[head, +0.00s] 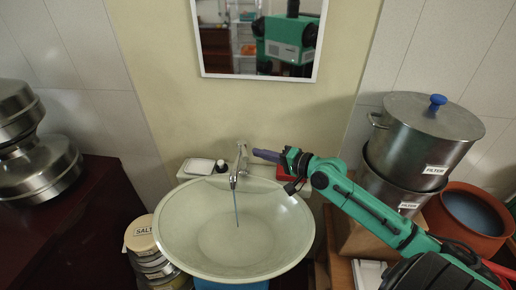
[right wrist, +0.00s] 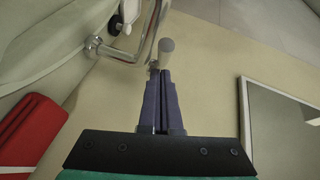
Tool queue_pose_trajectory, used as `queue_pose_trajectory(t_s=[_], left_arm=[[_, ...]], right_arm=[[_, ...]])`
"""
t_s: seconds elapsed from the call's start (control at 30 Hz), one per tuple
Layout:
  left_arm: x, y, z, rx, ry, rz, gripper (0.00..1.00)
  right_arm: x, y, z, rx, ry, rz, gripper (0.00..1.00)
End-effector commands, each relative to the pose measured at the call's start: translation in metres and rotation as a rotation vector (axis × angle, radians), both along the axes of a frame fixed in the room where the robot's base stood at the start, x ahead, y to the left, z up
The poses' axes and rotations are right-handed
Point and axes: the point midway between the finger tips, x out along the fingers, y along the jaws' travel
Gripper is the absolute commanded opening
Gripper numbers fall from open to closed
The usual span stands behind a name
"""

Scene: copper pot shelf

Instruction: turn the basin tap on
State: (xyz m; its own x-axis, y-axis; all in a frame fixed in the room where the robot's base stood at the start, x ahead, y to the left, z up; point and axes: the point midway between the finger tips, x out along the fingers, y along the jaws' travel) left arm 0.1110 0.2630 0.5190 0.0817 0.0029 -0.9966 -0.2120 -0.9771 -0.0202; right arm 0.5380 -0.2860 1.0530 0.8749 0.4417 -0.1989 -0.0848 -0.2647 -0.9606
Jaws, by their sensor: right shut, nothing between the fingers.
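The chrome basin tap (head: 240,165) stands at the back of the pale green basin (head: 186,235). A thin blue-grey stream (head: 236,207) runs from its spout down into the bowl. My right gripper (head: 256,153) reaches in from the right, its purple fingers pointing left at the top of the tap. In the right wrist view the closed fingers (right wrist: 160,74) end at the tap's light grey lever (right wrist: 166,48). They overlap the lever's lower end; I cannot tell if they touch. Nothing is between them. My left gripper is not in view.
A soap dish (head: 198,167) and a red item (head: 284,174) sit on the basin's back ledge. A mirror (head: 258,76) hangs above. Steel pots (head: 425,130) stand at the right, and a tin marked SALT (head: 142,234) stands left of the basin.

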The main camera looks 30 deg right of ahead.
Motion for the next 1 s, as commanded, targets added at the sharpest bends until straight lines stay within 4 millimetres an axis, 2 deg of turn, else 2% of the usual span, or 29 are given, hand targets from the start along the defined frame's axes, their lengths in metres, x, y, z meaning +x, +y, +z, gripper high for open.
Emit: queue_pose_trajectory(t_s=[0.17,0.43,0.6,1.0], left_arm=[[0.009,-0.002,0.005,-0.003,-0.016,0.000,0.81],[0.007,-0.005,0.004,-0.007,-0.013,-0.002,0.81],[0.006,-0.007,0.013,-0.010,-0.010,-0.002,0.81],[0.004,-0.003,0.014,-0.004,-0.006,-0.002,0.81]], right_arm=[[0.010,0.006,-0.002,0.000,-0.001,0.002,0.00],[0.011,0.007,-0.003,-0.002,0.000,0.002,0.00],[0.012,0.013,-0.002,0.002,0.000,0.002,0.00],[0.013,0.014,-0.004,-0.002,0.000,0.002,0.00]])
